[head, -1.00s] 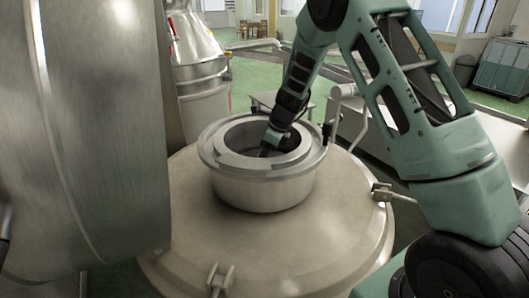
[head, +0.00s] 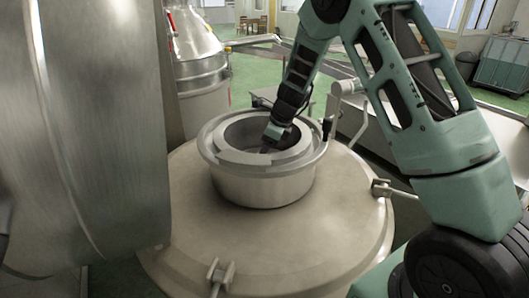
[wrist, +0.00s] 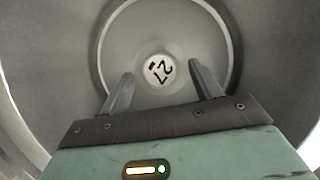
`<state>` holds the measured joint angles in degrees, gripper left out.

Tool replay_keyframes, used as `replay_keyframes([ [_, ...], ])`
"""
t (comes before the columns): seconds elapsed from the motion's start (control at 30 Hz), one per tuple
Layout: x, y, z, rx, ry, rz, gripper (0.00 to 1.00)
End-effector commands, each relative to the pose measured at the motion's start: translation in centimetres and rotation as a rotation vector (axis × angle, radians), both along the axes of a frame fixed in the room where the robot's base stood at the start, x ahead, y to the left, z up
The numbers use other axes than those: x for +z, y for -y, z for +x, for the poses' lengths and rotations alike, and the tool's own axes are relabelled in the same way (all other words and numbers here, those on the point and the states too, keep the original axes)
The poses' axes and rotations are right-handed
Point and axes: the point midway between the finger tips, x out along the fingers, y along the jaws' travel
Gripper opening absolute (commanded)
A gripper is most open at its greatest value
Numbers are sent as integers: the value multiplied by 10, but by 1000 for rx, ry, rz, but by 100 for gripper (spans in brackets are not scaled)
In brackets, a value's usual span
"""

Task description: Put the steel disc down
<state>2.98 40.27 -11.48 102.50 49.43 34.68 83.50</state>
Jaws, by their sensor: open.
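In the wrist view a round grey steel face, which I take for the steel disc (wrist: 185,30), lies below my gripper (wrist: 161,72). My two fingers are spread to the left and right of this cap, with gaps on both sides. In the head view my gripper (head: 267,148) reaches down into the round metal neck (head: 262,188) on top of a large vessel. The fingertips and the disc are largely hidden there by the neck's rim.
The vessel's domed lid (head: 200,235) surrounds the neck, with clamps (head: 221,272) at its edge. A big steel drum (head: 95,130) stands close on the left. A pipe (head: 345,88) rises behind the neck on the right. Another steel vessel (head: 200,70) stands farther back.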

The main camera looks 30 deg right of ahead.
Motion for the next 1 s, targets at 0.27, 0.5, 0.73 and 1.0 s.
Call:
replay_keyframes([
  [0.27, 52, 16, -15, -1, 6, -1, 64],
  [0.5, 88, 26, -25, 1, 4, -1, 64],
  [0.73, 98, 28, -29, 1, 0, 0, 64],
  [1.0, 98, 28, -29, 0, 0, 0, 64],
])
